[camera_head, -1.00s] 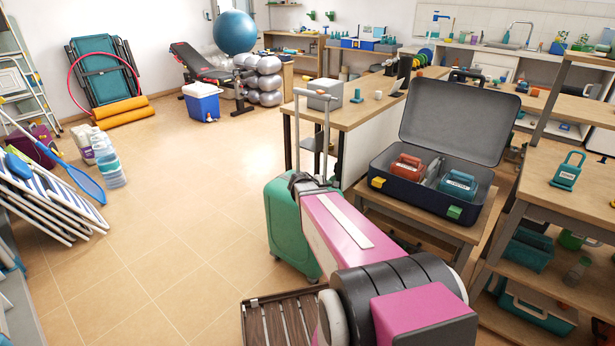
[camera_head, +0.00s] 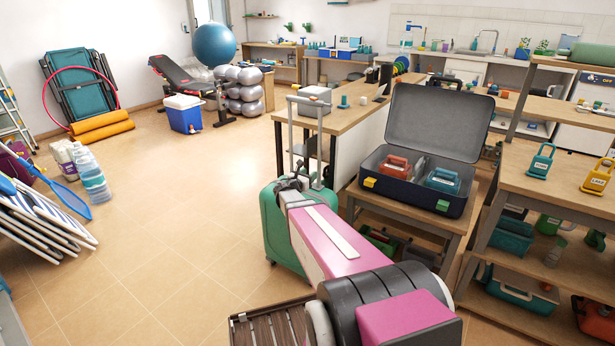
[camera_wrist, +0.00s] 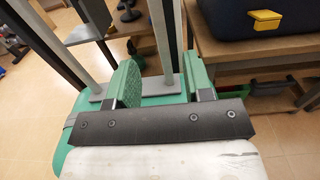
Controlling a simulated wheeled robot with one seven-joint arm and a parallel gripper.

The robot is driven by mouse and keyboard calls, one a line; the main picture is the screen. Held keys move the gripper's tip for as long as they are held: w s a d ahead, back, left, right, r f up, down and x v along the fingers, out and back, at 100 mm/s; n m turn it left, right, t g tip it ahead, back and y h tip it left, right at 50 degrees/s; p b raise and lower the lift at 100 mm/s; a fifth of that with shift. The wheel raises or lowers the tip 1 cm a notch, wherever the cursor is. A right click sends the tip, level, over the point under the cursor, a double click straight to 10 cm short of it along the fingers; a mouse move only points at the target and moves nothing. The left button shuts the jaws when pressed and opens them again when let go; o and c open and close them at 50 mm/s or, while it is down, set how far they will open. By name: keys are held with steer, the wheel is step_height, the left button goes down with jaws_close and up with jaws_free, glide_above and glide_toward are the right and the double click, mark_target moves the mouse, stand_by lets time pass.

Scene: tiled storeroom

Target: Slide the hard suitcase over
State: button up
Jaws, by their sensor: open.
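The hard suitcase (camera_head: 284,238) is green and stands upright on the floor, left of the wooden bench, with its grey telescopic handle (camera_head: 291,135) pulled up. My gripper (camera_head: 301,183) is just above the suitcase top, at the handle's lower part. In the wrist view my gripper (camera_wrist: 160,78) has two green fingers set apart, with one grey handle pole (camera_wrist: 163,45) showing between them. The suitcase top (camera_wrist: 85,120) lies below the fingers. Whether the fingers touch the pole is not clear. My arm hides the suitcase's right side in the head view.
A dark open case (camera_head: 410,193) with tools sits on a low bench to the right. A long workbench (camera_head: 345,120) stands behind the suitcase. A slatted wooden piece (camera_head: 270,328) is in front. Folded striped chairs (camera_head: 45,225) lean at left. The tiled floor between is clear.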

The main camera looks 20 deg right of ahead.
mark_target(318, 167)
steer(key=x, duration=1)
steer(key=shift+w+d, duration=0.3)
jaws_close()
stand_by(1.3)
